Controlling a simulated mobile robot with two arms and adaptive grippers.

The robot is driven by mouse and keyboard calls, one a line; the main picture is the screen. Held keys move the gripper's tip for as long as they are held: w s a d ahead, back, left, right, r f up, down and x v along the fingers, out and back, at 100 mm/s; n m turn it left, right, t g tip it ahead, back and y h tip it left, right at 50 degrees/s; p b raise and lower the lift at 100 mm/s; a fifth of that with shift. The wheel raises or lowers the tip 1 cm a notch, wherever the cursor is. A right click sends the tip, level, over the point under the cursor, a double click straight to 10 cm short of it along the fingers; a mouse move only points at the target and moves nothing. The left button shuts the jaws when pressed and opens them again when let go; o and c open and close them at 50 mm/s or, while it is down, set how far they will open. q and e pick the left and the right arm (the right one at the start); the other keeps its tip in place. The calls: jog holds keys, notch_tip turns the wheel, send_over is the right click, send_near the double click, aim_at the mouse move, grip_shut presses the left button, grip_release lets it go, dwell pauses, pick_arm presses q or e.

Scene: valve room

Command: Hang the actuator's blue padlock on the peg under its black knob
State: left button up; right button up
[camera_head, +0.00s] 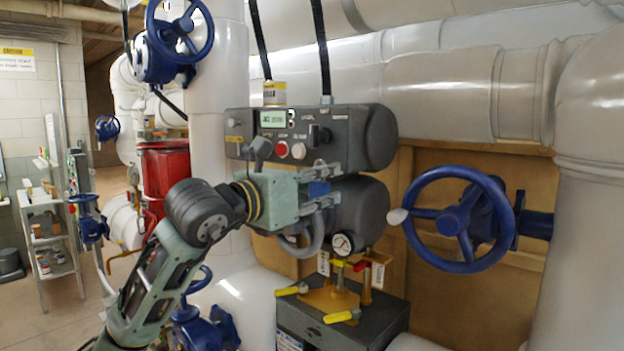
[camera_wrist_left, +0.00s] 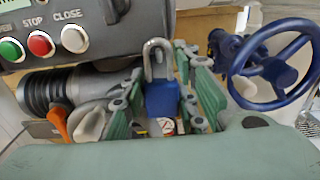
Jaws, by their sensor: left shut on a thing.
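The blue padlock (camera_wrist_left: 162,99) is upright between the fingers of my left gripper (camera_head: 328,188), which is shut on it. Its silver shackle points up in the left wrist view, in front of the lower edge of the grey actuator (camera_head: 358,130). In the head view only a small blue part of the padlock (camera_head: 318,189) shows between the fingers. The actuator's black knob (camera_head: 319,135) is above the gripper. It also shows at the top of the left wrist view (camera_wrist_left: 116,8). I cannot clearly make out the peg under it, or whether the shackle touches anything. My right gripper is not in view.
Green, red and white buttons (camera_wrist_left: 41,43) are on the actuator face, left of the padlock. A large blue handwheel (camera_head: 458,220) stands to the right. A gauge (camera_head: 342,243) and yellow-handled valves (camera_head: 340,316) are below the gripper. White pipes surround the area.

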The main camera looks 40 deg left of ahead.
pick_arm(q)
jog(key=shift+w+d+p, duration=0.2)
jog(key=shift+w+p, duration=1.15)
jog(key=shift+w, duration=0.7)
jog(key=shift+w+f+b, duration=0.2)
jog(key=shift+f+b, duration=0.4)
jog(key=shift+f, duration=0.05)
jog(key=shift+w+f+b, duration=0.2)
jog(key=shift+f+b, duration=0.4)
jog(key=o, duration=1.2)
jog(key=shift+w+f, duration=0.1)
jog(key=shift+w, duration=0.05)
jog(key=shift+c, duration=0.2)
jog(key=shift+d, duration=0.1)
